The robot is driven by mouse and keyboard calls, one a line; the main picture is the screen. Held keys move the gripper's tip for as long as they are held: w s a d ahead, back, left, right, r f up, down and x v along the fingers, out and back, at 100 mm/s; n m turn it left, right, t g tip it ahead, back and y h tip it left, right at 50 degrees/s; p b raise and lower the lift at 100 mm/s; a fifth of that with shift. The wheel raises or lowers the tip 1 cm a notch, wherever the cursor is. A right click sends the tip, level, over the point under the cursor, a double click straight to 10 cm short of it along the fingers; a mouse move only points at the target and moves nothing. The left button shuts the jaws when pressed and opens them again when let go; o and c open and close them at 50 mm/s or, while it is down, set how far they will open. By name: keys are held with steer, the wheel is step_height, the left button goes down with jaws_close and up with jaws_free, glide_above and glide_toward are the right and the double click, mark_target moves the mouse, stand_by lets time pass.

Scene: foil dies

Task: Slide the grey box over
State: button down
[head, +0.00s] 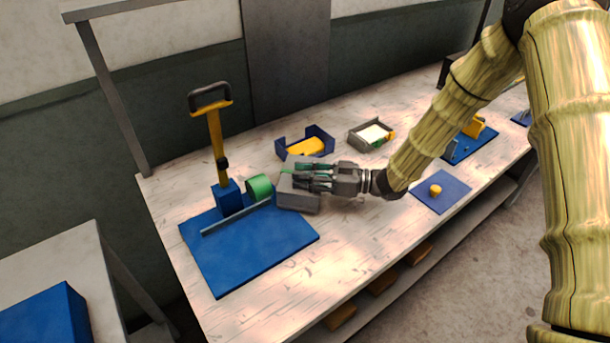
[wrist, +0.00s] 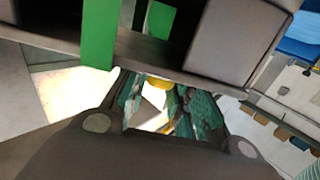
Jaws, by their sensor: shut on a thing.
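The grey box (head: 297,200) sits at the right edge of the blue base plate (head: 225,262), just right of a green roll (head: 258,188). I cannot tell whether it rests on the plate or on the bench. My gripper (head: 300,178) reaches in from the right, and its fingers lie over the upper part of the box. It is shut on the grey box. In the wrist view, the fingers with teal pads (wrist: 165,105) show close up; grey and green surfaces fill the top, and the exact grip is hard to make out.
A yellow-handled lever on a blue block (head: 227,198) stands behind a grey rail (head: 236,214) on the plate. Behind my gripper are a blue tray with yellow contents (head: 318,133) and a grey tray (head: 356,142). A blue mat (head: 452,203) lies right. The front bench is clear.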

steer(key=shift+d, duration=0.2)
steer(key=d, duration=0.9)
stand_by(0.5)
steer(key=shift+s, duration=0.1)
steer(key=c, duration=1.1)
jaws_free()
steer(key=shift+c, duration=0.2)
steer(key=d, duration=0.4)
steer(key=s+d, duration=0.1)
steer(key=d, duration=0.7)
steer(key=shift+s, duration=0.3)
